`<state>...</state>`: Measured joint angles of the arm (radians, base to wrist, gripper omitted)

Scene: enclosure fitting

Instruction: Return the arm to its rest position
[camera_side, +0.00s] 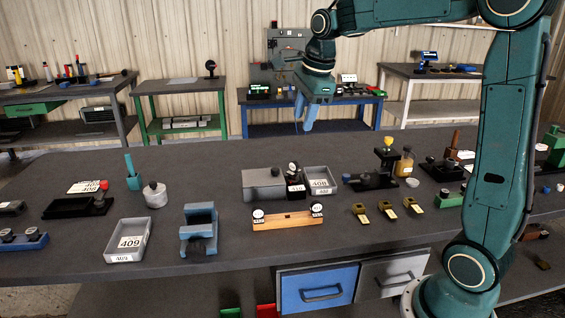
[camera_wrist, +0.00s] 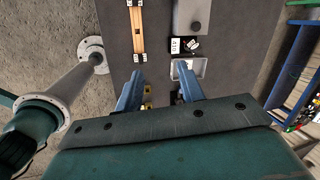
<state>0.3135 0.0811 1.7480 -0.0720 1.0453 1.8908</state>
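My gripper (camera_side: 304,117) hangs from the teal arm high above the far side of the dark workbench (camera_side: 345,215), with its blue fingers pointing down. In the wrist view, the two fingers of my gripper (camera_wrist: 160,84) stand well apart with nothing held between them. The fingers are clear of everything on the bench. Below them in the side view is a grey tray labelled 408 (camera_side: 319,187), beside a grey block (camera_side: 264,185). The tray also shows in the wrist view (camera_wrist: 199,66), near the right finger.
A wooden bar with round dials (camera_side: 287,222), a blue fixture (camera_side: 199,232) and tray 409 (camera_side: 127,241) stand on the bench. Several brass pieces (camera_side: 387,208) lie to the right. A black stand with a yellow knob (camera_side: 386,160) rises behind them. Air around my gripper is clear.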

